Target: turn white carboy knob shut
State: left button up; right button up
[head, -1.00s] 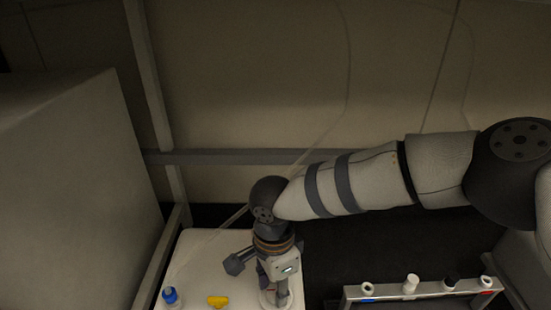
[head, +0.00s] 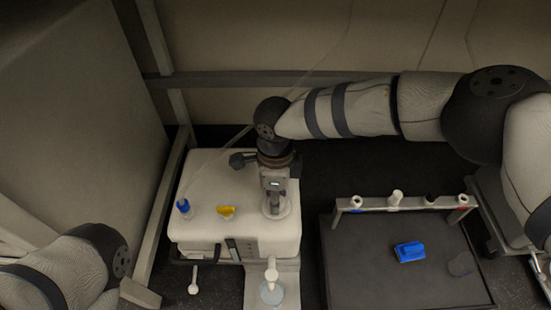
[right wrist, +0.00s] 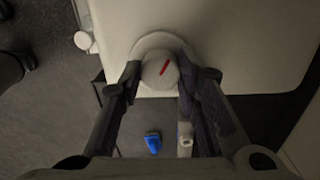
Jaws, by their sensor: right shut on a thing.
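The white carboy (head: 230,170) is a boxy white body standing on the floor in the middle of the head view. Its white knob, with a red mark, sits on a round collar and shows in the right wrist view (right wrist: 159,70). The red mark is tilted, from lower left to upper right. My right gripper (head: 272,208) points down over the top right of the carboy. In the right wrist view its fingers (right wrist: 158,78) are shut on the knob, one on each side. My left arm shows at the lower left of the head view; its gripper is out of view.
A blue cap (head: 183,206) and a yellow piece (head: 227,211) are on the carboy top. To the right, a dark tray (head: 400,285) holds a blue object (head: 410,251) below a rack (head: 400,204) with several fittings. A white-topped flask (head: 271,290) stands in front.

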jog(key=m+p, duration=0.2)
jog(key=m, duration=0.4)
jog(key=shift+s+f+m, duration=0.1)
jog(key=shift+f+m, duration=0.05)
jog(key=shift+m, duration=0.15)
pick_arm(q)
jog(key=w+r+p, duration=0.1)
jog(key=w+r+t+p, duration=0.1)
jog(key=r, duration=0.1)
jog(key=shift+d, duration=0.1)
pick_arm(e)
jog(key=m, duration=0.5)
jog(key=shift+d, duration=0.1)
jog(key=shift+f+m, duration=0.1)
jog(key=shift+m, duration=0.2)
jog(key=o, duration=1.1)
jog(key=shift+o, duration=0.2)
notch_tip(320, 180, up, 12)
jog(key=shift+w, duration=0.2)
